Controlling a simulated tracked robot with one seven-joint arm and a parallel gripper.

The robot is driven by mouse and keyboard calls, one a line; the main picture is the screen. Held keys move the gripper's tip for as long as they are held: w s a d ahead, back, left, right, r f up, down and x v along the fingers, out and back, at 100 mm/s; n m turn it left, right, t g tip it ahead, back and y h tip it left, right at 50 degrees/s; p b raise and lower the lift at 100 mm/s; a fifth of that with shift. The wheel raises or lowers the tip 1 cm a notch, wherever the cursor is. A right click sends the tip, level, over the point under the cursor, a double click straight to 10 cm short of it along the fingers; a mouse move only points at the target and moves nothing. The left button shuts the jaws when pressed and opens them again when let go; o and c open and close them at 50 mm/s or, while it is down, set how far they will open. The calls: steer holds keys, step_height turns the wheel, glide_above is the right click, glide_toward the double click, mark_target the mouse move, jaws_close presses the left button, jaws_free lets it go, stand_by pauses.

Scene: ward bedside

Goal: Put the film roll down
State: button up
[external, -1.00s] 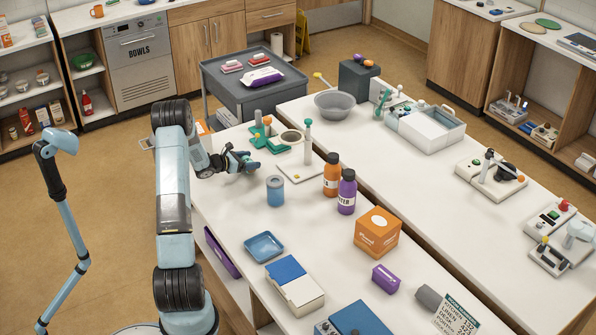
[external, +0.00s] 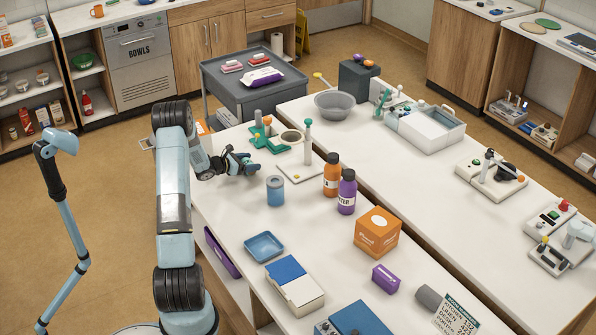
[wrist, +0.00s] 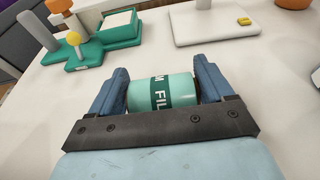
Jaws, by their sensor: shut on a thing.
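The film roll (wrist: 162,93) is a pale teal cylinder with a dark green band and white lettering, partly reading "FILM". In the wrist view it lies sideways between the two blue fingers of my gripper (wrist: 161,70), which is shut on it. The roll is hard to make out there, hidden by the fingers. I cannot tell whether its underside touches the table.
A green fixture (external: 265,136) with knobs stands just beyond my gripper. A white board (external: 303,172) with a green-topped post is to its right. A blue canister (external: 275,191) stands in front, with orange (external: 331,176) and purple (external: 346,193) bottles farther right. Bare table lies around my gripper.

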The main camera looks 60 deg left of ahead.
steer(key=o, duration=1.1)
